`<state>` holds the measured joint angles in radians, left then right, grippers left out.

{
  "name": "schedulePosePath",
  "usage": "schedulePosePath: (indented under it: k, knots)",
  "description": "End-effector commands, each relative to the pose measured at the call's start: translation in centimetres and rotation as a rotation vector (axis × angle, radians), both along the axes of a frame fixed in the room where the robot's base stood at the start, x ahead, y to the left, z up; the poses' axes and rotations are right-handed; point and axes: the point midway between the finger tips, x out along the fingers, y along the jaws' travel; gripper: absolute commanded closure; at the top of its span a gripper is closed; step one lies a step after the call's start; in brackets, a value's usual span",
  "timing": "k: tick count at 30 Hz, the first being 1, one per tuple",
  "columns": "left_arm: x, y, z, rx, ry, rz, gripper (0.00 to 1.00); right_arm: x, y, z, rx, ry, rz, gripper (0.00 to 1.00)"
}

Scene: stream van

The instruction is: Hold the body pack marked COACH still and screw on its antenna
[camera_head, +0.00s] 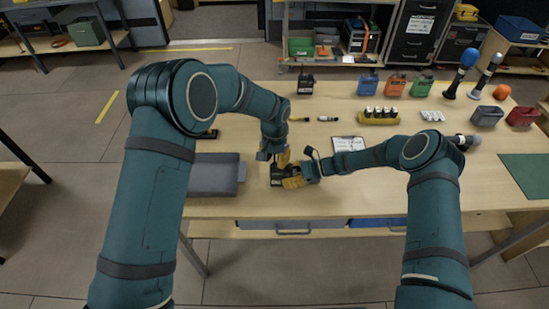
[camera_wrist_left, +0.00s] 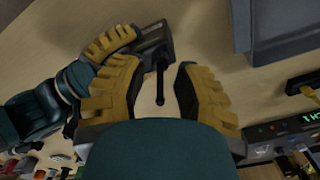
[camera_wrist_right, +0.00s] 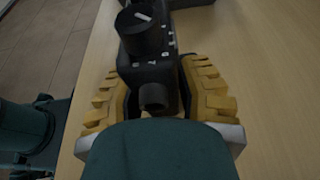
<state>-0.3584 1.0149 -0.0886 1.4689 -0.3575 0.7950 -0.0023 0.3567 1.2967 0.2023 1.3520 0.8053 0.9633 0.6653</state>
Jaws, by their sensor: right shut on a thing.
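The black body pack (camera_head: 276,174) is near the table's front edge, its marking too small to read. My right gripper (camera_head: 292,181) is shut on it from the right; the right wrist view shows the pack (camera_wrist_right: 150,72) between both yellow fingers. My left gripper (camera_head: 275,157) is just above the pack. In the left wrist view, a thin black antenna (camera_wrist_left: 160,80) with a rounded tip stands between my left gripper's (camera_wrist_left: 158,70) fingers, with gaps on both sides. Its lower end appears to meet the pack (camera_wrist_left: 155,45); whether it is seated cannot be told.
A grey tray (camera_head: 205,174) lies left of the grippers. A card (camera_head: 347,144) lies behind the right forearm. Further back are another black pack (camera_head: 305,83), coloured packs (camera_head: 396,85), a yellow battery holder (camera_head: 379,118) and microphones (camera_head: 460,73).

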Motion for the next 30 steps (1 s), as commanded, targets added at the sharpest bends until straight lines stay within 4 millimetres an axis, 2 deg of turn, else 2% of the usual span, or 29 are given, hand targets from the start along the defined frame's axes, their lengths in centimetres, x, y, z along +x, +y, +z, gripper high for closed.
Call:
schedulePosePath:
  k: [8, 18, 27, 30]
  knots:
    - [-0.01, 0.01, -0.02, 0.0, 0.0, 0.018, 0.7, 0.0, -0.02, -0.02, 0.0, 0.0, 0.0, 1.0]
    - [0.0, 0.0, -0.01, 0.001, 0.0, 0.342, 0.7, 0.0, -0.02, -0.02, -0.001, 0.0, 0.0, 1.0]
    - [0.01, 0.01, -0.02, 0.0, 0.0, 0.367, 0.7, 0.0, -0.02, -0.02, -0.001, 0.0, 0.0, 1.0]
    - [-0.01, -0.02, -0.02, 0.001, 0.0, 0.448, 0.7, 0.0, -0.02, -0.02, -0.001, 0.0, 0.0, 1.0]
